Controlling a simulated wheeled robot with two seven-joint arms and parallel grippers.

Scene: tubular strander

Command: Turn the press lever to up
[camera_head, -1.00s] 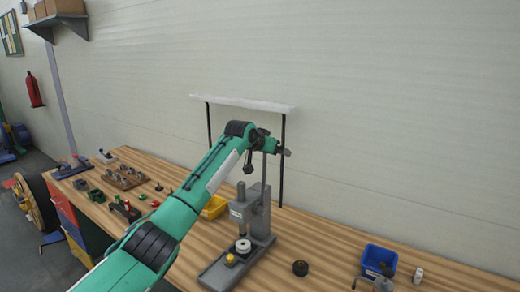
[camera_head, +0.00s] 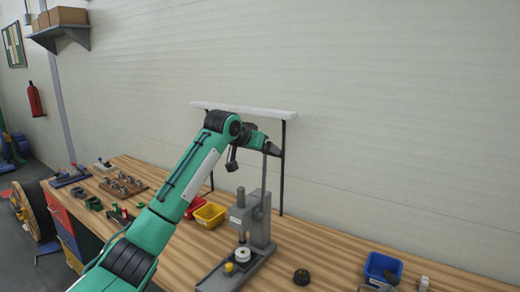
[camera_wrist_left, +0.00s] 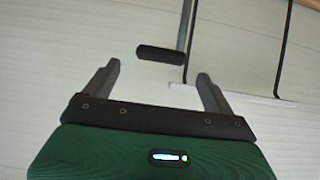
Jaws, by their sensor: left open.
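The grey press (camera_head: 258,218) stands on the wooden bench, with a white round part and a yellow piece on its base. Its lever rod (camera_head: 264,178) rises nearly upright from the press head to my left gripper (camera_head: 274,149). In the left wrist view the lever's black handle (camera_wrist_left: 160,54) lies crosswise at the end of the rod (camera_wrist_left: 186,22). My left gripper (camera_wrist_left: 157,76) is open, its fingers apart on either side of the handle's picture position, with the handle just beyond the tips and not held. My right gripper is out of view.
A lamp-like white bar (camera_head: 245,110) on black posts stands behind the press. A yellow bin (camera_head: 209,215), a red bin (camera_head: 194,207) and small parts lie to the left. A black round part (camera_head: 301,277) and a blue bin (camera_head: 382,268) are at right.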

